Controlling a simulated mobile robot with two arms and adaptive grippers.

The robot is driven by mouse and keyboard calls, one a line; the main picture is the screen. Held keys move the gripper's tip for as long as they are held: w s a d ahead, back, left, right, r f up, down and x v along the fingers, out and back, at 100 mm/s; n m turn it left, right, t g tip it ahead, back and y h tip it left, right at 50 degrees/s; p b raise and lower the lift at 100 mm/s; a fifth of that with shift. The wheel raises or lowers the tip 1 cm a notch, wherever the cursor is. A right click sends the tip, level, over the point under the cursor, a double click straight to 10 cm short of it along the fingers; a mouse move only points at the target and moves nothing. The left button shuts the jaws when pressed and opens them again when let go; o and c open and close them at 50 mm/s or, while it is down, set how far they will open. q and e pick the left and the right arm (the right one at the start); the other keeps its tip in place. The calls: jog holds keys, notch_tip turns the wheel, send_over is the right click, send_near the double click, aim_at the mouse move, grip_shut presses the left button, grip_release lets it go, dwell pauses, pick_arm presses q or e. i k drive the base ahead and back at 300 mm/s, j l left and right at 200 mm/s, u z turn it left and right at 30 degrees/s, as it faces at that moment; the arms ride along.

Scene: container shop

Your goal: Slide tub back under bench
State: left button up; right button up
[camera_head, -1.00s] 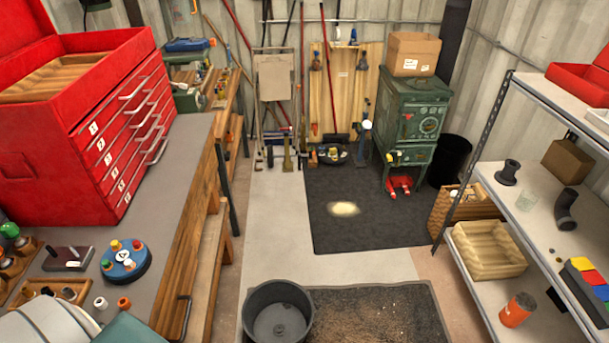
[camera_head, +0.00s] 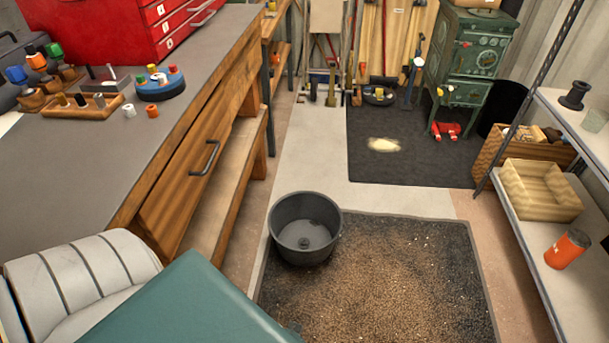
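The tub (camera_head: 305,228) is round, dark grey and open at the top. It stands upright on the floor at the left back edge of a dirty mat, and looks empty but for a small dark shape at its bottom. The bench (camera_head: 150,130) runs along the left, with a grey top, a wooden drawer front and a low wooden shelf (camera_head: 222,195). The tub stands to the right of the bench, out on the floor and apart from it. Neither of my grippers shows in the view.
The mat (camera_head: 390,285) is strewn with brown debris. A metal shelf unit (camera_head: 535,235) stands on the right, holding a wooden box (camera_head: 541,188) and an orange can (camera_head: 567,249). A green stove (camera_head: 468,65) is at the back. Pale floor (camera_head: 315,150) beyond the tub is clear.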

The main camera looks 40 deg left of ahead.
aim_at(288, 218)
jog(key=k+l, duration=0.15)
jog(key=i+l+u, duration=0.1)
jog(key=l, duration=0.25)
jog(key=i+l+u, duration=0.1)
jog(key=i+l, duration=0.2)
jog(key=l+u, duration=0.1)
jog(key=u, duration=1.3)
